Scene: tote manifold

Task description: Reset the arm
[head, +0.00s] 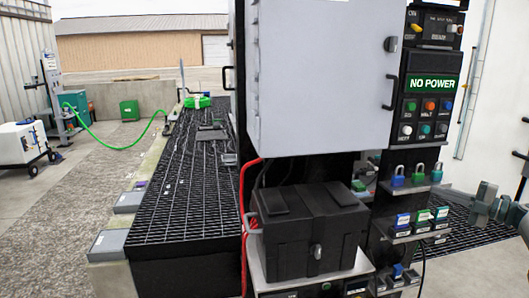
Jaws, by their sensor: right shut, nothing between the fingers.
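My right gripper (486,204) is at the right edge of the head view, with part of my right arm behind it. It looks grey, and its fingers are shut with nothing held. It is in the air to the right of the small shelves with padlocks (417,173), apart from them. My left gripper is not in view.
A grey cabinet (322,75) stands in the middle, beside a panel with a green "NO POWER" sign (432,84). A black box (309,235) sits on a shelf below. Black grating (180,190) stretches away at left. Open gravel (60,215) lies further left.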

